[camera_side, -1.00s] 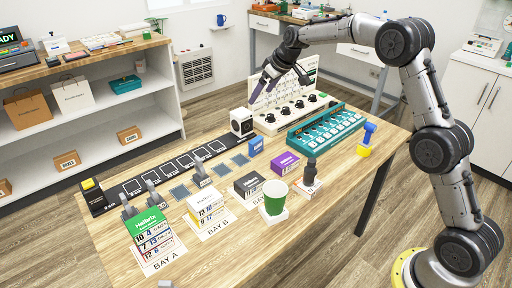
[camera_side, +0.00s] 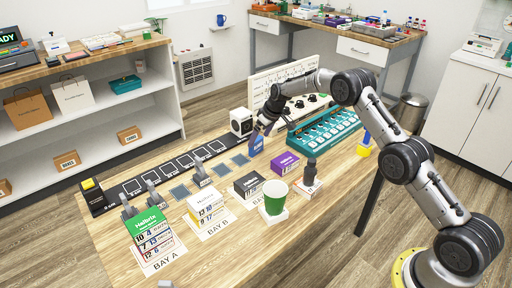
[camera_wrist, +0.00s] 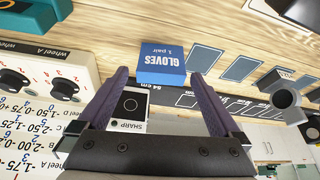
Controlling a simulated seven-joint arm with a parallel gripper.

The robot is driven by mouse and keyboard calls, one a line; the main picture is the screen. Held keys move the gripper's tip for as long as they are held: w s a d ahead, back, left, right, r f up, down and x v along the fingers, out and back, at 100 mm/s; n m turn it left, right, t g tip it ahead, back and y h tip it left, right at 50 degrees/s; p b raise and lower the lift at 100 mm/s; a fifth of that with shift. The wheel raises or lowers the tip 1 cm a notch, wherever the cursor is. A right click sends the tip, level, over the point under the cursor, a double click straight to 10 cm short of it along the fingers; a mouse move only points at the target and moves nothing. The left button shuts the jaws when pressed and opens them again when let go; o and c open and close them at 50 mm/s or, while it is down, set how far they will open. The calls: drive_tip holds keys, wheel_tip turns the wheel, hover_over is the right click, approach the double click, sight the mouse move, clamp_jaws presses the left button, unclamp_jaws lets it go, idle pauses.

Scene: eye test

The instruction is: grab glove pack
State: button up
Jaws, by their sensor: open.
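The glove pack (camera_wrist: 162,62) is a small blue box with white lettering "GLOVES 1 pair", standing on the wooden table. In the side view the glove pack (camera_side: 257,146) is partly covered by my gripper (camera_side: 263,128), which is right above and at it. In the wrist view my gripper (camera_wrist: 159,77) is open, with one dark purple finger on each side of the pack's lower part in the picture. Gaps show between the fingers and the box. I cannot tell how deep the pack sits between the fingertips.
A white cube-shaped device (camera_side: 242,122) stands close behind the pack. A teal tray (camera_side: 325,129) and a panel with dark knobs (camera_side: 290,105) are to the right. A purple box (camera_side: 286,163), a black box (camera_side: 249,185) and a green cup (camera_side: 275,197) stand nearer the front.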

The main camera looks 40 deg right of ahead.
sight(258, 140)
drive_tip(key=shift+x, duration=2.6)
drive_tip(key=c, duration=1.1)
drive_tip(key=shift+c, duration=0.2)
drive_tip(key=shift+r, duration=0.1)
